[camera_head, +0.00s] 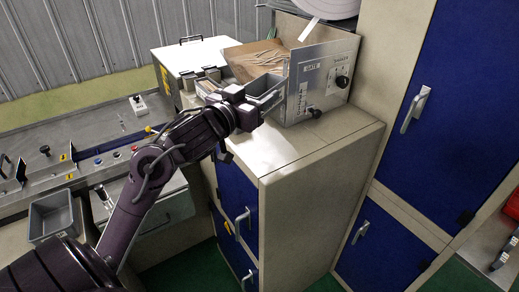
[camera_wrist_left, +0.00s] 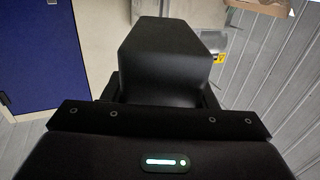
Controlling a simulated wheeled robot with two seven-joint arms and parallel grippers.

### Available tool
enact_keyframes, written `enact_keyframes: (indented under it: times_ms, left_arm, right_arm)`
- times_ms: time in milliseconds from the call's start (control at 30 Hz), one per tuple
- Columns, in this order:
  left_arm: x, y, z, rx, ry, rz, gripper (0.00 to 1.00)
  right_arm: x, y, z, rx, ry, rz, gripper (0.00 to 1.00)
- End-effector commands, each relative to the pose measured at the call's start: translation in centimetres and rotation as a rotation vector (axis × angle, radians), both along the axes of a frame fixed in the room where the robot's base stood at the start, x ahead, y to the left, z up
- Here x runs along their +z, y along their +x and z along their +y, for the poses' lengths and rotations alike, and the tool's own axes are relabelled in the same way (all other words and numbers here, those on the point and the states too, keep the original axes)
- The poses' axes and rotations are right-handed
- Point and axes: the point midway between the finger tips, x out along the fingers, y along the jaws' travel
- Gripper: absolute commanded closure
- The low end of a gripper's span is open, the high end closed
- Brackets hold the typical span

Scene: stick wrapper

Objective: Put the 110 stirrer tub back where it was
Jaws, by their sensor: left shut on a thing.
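My left gripper (camera_head: 243,107) is over the top of a beige-sided cabinet with blue doors, at the front of a grey machine. It is shut on a grey open tub (camera_head: 267,88), whose rim shows just beyond and beside the gripper. The fingertips and the grip itself are hidden behind the wrist, and no 110 label can be read. In the left wrist view the dark gripper body (camera_wrist_left: 165,65) fills the middle and hides what it holds. My right gripper is in neither view.
The cabinet top (camera_head: 310,140) is bare in front. Another grey tub (camera_head: 52,217) is at lower left by the conveyor.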

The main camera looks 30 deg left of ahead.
Motion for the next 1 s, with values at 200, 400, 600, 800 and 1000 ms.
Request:
enact_keyframes:
  times_ms: [200, 400, 600, 800, 1000]
  left_arm:
    - [-6.3, 0.0, 0.0, 0.000, -0.005, 0.006, 0.71]
    - [-9.1, 0.0, -0.1, -0.002, 0.000, 0.000, 0.71]
    - [-11.1, 0.0, 0.0, -0.001, -0.002, 0.003, 0.71]
    - [-13.7, 0.0, -0.1, -0.002, -0.001, 0.000, 0.71]
    - [-13.9, 0.0, -0.1, -0.002, 0.002, -0.002, 0.71]
  right_arm:
    - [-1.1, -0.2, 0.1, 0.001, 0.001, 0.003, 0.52]
    - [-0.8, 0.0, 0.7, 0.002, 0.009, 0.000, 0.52]
    - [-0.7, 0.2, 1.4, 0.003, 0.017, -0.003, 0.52]
    - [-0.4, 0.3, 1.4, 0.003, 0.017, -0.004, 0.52]
    - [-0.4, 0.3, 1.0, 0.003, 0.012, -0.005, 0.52]
